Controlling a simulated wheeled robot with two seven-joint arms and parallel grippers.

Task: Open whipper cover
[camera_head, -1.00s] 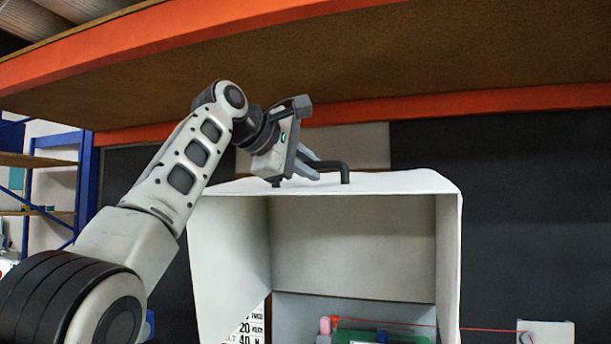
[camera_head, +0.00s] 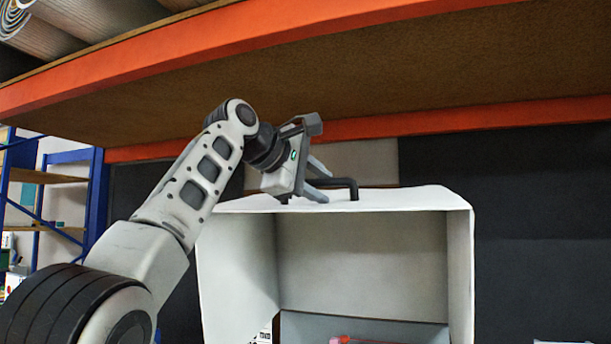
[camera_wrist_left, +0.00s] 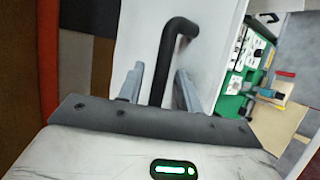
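The whipper cover (camera_head: 355,202) is a white box-like hood, open at the front, in the middle of the head view. A black bar handle (camera_head: 350,183) stands on its top. My left gripper (camera_head: 323,183) is at this handle, reaching in from the left. In the left wrist view the handle (camera_wrist_left: 176,42) runs between the two spread fingers of my left gripper (camera_wrist_left: 159,70), with visible gaps to the fingers. Whether either finger touches it I cannot tell. My right gripper is in neither view.
An orange-edged shelf (camera_head: 400,125) spans above the cover and my left arm. Blue racking (camera_head: 95,200) stands at the left. In the left wrist view, a green work surface (camera_wrist_left: 232,95) with small items lies right of the white cover.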

